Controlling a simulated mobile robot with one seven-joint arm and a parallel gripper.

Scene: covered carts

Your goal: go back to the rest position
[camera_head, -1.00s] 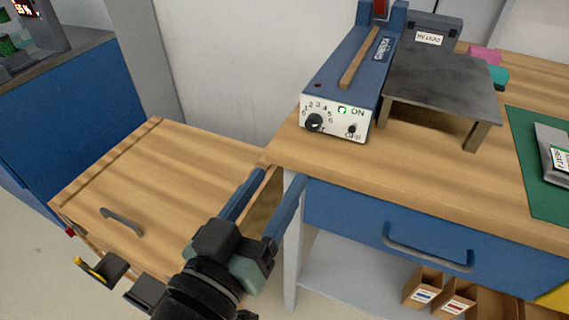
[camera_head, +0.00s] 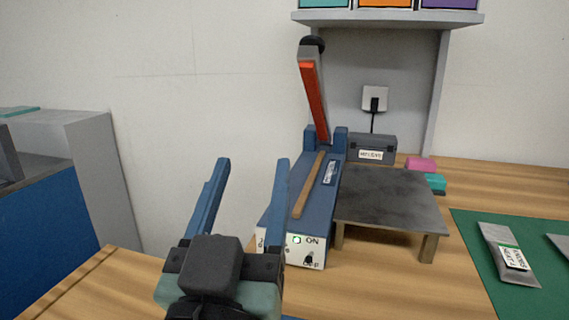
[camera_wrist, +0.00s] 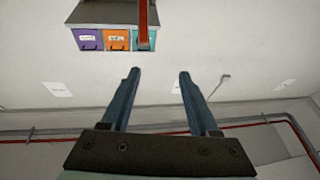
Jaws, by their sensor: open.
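My gripper (camera_head: 236,205) is open and empty. In the head view it is raised in front of the bench, just left of the blue sealer machine (camera_head: 312,205), and its right finger overlaps the machine's front in the picture. In the wrist view my gripper (camera_wrist: 156,85) points at the pale wall with its two blue fingers spread and nothing between them. The machine's red-and-grey lever (camera_head: 314,95) stands up. A green light shows by the ON label on its front panel.
A dark metal stand (camera_head: 388,198) is right of the machine. Silver packets (camera_head: 508,254) lie on a green mat (camera_head: 475,230). A shelf (camera_head: 385,18) with coloured bins hangs above. A blue-sided cabinet (camera_head: 45,225) stands left. The wall space left of my gripper is clear.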

